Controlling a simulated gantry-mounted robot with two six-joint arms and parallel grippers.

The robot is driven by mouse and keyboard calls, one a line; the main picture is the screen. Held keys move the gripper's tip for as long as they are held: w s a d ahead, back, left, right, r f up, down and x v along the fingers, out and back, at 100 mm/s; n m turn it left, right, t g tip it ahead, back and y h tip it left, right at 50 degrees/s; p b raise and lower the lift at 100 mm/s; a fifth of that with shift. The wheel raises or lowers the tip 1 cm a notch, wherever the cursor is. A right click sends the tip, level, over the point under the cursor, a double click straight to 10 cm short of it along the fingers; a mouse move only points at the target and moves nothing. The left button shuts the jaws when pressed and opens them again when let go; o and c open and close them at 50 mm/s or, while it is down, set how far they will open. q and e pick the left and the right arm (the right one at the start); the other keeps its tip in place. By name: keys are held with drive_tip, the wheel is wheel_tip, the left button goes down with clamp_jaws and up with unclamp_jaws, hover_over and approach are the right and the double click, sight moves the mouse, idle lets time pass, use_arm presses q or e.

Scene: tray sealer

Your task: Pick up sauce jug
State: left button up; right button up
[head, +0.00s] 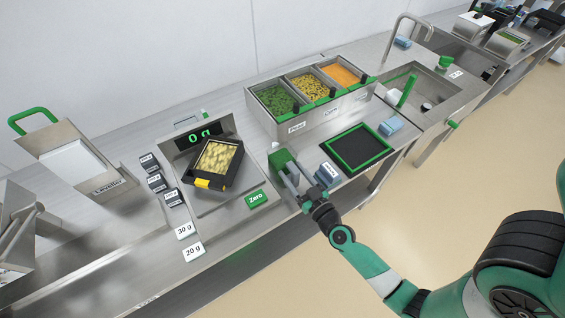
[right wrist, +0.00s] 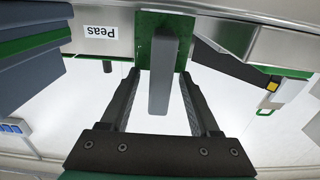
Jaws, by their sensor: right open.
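The sauce jug, a green vessel (head: 281,160), stands on the steel counter between the scale and the black mat. In the right wrist view its green wall (right wrist: 150,22) shows at the top, with a grey handle (right wrist: 163,75) sticking out towards the camera. My right gripper (head: 296,182) is at the jug's near side. In the right wrist view its open fingers (right wrist: 160,82) lie on either side of the handle, with gaps visible on both sides. My left gripper is not in view.
A scale (head: 195,135) with a black tray of yellow food (head: 203,181) stands left of the jug. A steel bin rack (head: 300,127) is behind it. A green-edged black mat (head: 357,149) and blue cloths (head: 391,125) lie to the right.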

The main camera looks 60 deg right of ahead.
sight(295, 169)
drive_tip(key=shift+s, duration=0.1)
clamp_jaws()
drive_tip(key=shift+r, duration=0.1)
idle(0.4)
drive_tip(key=shift+r+p, duration=0.5)
drive_tip(key=shift+p, duration=0.1)
wheel_tip(295, 169, up, 3)
drive_tip(key=p, duration=0.3)
drive_tip(key=s+a+r+p, duration=0.8)
drive_tip(key=a+p, duration=0.3)
drive_tip(key=p, duration=0.2)
drive_tip(key=shift+s+r, duration=0.4)
drive_tip(key=shift+s, duration=0.05)
